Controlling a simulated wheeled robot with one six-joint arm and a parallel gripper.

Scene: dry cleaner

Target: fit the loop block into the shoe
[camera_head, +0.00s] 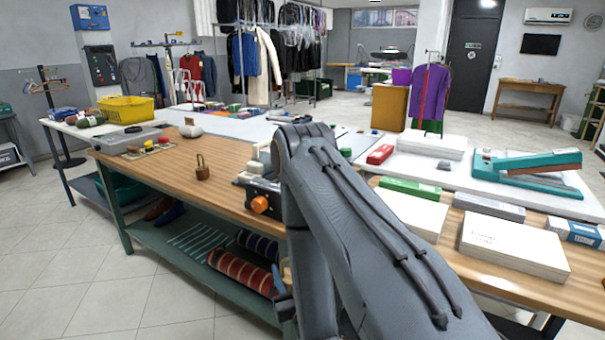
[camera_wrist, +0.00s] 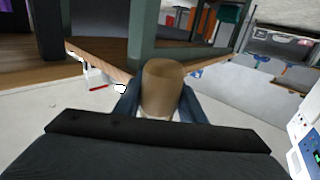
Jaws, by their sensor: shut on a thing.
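My gripper (camera_wrist: 160,100) is shut on a tan-brown block (camera_wrist: 163,80) with a rounded end, seen between the two blue-grey fingers in the wrist view. I cannot make out a loop on it. In the head view the gripper is mostly hidden behind my arm, low by the table's front edge, with a sliver of the tan block (camera_head: 286,272) showing. A small brown block with a brass loop (camera_head: 202,170) stands upright on the wooden table. A dark device with an orange knob (camera_head: 262,203) sits at the front edge; I cannot tell whether it is the shoe.
The wooden table (camera_head: 150,185) has a green lower shelf (camera_head: 160,245) with a blue shoe (camera_head: 172,213) and rolled striped textiles (camera_head: 240,272). White boxes (camera_head: 512,245) and a teal stapler-like press (camera_head: 525,170) lie to the right. The tabletop around the looped block is clear.

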